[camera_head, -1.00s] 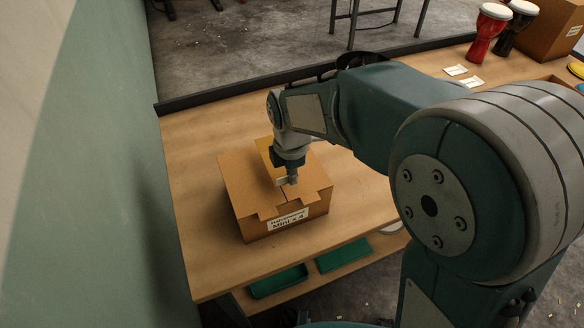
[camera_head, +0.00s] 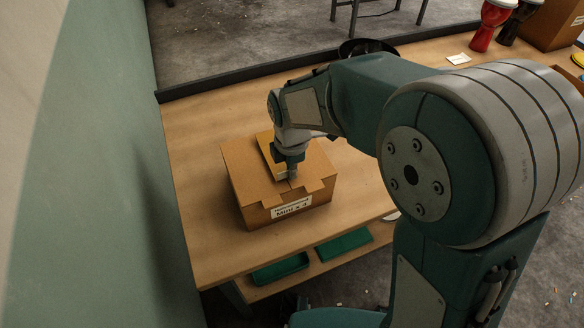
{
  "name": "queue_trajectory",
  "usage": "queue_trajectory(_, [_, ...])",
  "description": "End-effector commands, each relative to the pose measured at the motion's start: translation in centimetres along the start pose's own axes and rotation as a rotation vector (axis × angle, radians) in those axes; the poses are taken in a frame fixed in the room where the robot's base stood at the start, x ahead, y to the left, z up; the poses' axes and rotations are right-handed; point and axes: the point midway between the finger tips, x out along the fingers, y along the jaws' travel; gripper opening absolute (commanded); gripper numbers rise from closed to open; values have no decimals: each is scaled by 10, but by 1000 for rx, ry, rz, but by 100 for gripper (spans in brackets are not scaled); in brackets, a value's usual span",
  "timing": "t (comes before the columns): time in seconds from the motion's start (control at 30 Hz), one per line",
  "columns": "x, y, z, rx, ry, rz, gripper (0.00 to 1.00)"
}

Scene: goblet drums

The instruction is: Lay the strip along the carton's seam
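The brown cardboard carton (camera_head: 243,186) stands on the wooden table with its top flaps folded down. A white label (camera_head: 291,207) is on its front side. A lighter, yellowish strip (camera_head: 266,150) shows on the carton's top, running from the back edge toward the front; its front end is hidden behind my gripper. My gripper (camera_head: 291,176) points down at the carton's top, near the front end of the seam. It is small and partly covered by my wrist, so I cannot tell whether its fingers are open or hold the strip.
The wooden table (camera_head: 200,150) is bare left of the carton. Green trays (camera_head: 281,269) sit on a lower shelf. A white card (camera_head: 459,59), a red goblet drum (camera_head: 489,28), a dark drum and another carton (camera_head: 555,22) stand at the back right. A green wall rises at the left.

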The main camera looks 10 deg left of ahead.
Motion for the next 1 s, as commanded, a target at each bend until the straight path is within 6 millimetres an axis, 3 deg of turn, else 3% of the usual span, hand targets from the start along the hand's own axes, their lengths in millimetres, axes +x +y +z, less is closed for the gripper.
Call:
queue_trajectory(0.73, [10, 0, 0, 0, 0, -1, 0])
queue_trajectory(0.83, [9, 0, 0, 0, 0, 0, 44])
queue_trajectory(0.87, [9, 0, 1, 0, 0, 0, 49])
queue_trajectory(1.0, [9, 0, 1, 0, 1, 0, 49])
